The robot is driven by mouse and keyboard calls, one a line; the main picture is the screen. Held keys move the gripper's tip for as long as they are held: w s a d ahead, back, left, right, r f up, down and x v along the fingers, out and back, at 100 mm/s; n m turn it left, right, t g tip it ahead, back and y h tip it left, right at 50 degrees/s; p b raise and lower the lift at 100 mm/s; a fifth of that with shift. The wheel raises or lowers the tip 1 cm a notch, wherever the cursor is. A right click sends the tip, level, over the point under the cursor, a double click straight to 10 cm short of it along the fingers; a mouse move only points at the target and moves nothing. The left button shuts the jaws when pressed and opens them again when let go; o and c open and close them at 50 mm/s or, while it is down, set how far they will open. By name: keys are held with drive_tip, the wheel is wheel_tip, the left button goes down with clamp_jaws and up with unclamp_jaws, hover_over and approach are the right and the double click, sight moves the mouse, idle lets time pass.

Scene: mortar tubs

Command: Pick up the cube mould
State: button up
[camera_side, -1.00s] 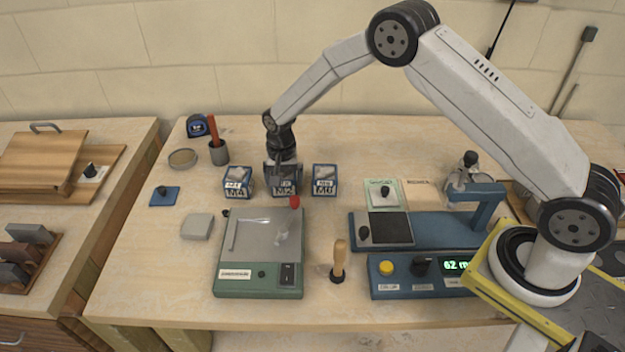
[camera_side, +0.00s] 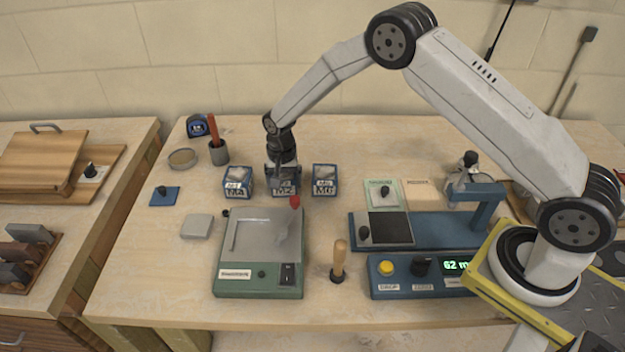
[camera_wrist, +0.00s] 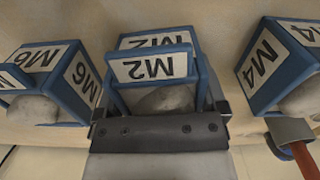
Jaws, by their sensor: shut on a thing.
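The cube mould in my grip is the middle of three blue moulds, with a white label M2 and grey mortar inside; it shows in the side view (camera_side: 285,190) and in the wrist view (camera_wrist: 150,68). My gripper (camera_side: 284,174) points down over it, shut on it. In the wrist view the dark gripper body (camera_wrist: 160,130) hides the lower part of the mould. I cannot tell whether the mould is on the bench or just above it. Mould M4 (camera_side: 237,187) stands to its left and mould M6 (camera_side: 325,186) to its right, both apart from it.
A green plate device (camera_side: 258,285) with a red knob stands in front. A blue apparatus (camera_side: 440,235) and a control box with a lit display (camera_side: 457,265) are to the right. A grey cup with a red handle (camera_side: 219,155) stands at the back left. A wooden-handled tamper (camera_side: 339,262) stands in front.

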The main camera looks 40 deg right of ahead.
drive_tip(key=shift+r, duration=0.15)
drive_tip(key=shift+r, duration=0.7)
drive_tip(key=s+d+r, duration=0.1)
drive_tip(key=s+r, duration=1)
drive_tip(key=s, duration=0.3)
drive_tip(key=shift+r, duration=0.2)
drive_tip(key=shift+d, duration=0.2)
drive_tip(key=shift+d+f+n, duration=0.1)
drive_tip(key=shift+d+n, duration=0.5)
drive_tip(key=shift+n, duration=0.75)
drive_tip(key=shift+d+f+n, duration=0.1)
drive_tip(key=shift+d+n, duration=0.45)
drive_tip(key=shift+n, duration=0.85)
drive_tip(key=shift+d+f+n, duration=0.1)
drive_tip(key=shift+d+n, duration=0.5)
drive_tip(key=shift+n, duration=0.75)
drive_tip(key=shift+w+r, duration=0.1)
